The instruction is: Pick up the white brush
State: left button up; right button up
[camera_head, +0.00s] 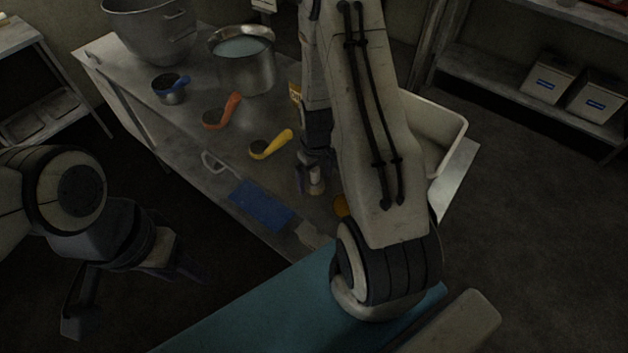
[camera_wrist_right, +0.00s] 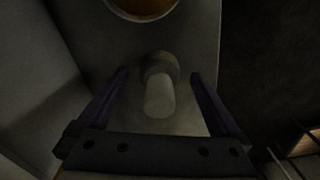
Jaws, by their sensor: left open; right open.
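A pale, whitish upright cylinder with a darker, wider far end, seemingly the white brush (camera_wrist_right: 159,92), is between the spread fingers of my right gripper (camera_wrist_right: 159,73) in the right wrist view. Clear gaps show on both sides of it. In the head view a pale piece of it (camera_head: 316,184) shows on the table just below my right gripper (camera_head: 312,165). My right forearm hides part of the table there. My left gripper (camera_head: 132,288) is open and empty, low at the left, off the table.
The metal table (camera_head: 185,135) holds a blue scoop (camera_head: 171,88), an orange scoop (camera_head: 222,111), a yellow scoop (camera_head: 271,145), a blue flat tool (camera_head: 262,205), a pot (camera_head: 242,65) and a large bowl (camera_head: 152,35). A white bin (camera_head: 435,125) stands behind my right arm.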

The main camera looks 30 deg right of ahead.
jog(key=shift+f, duration=0.1)
grip_shut()
jog(key=shift+r+b, duration=0.3)
jog(key=shift+r, duration=4.7)
jog(key=c, duration=1.1)
grip_release()
jog(key=shift+c, duration=0.9)
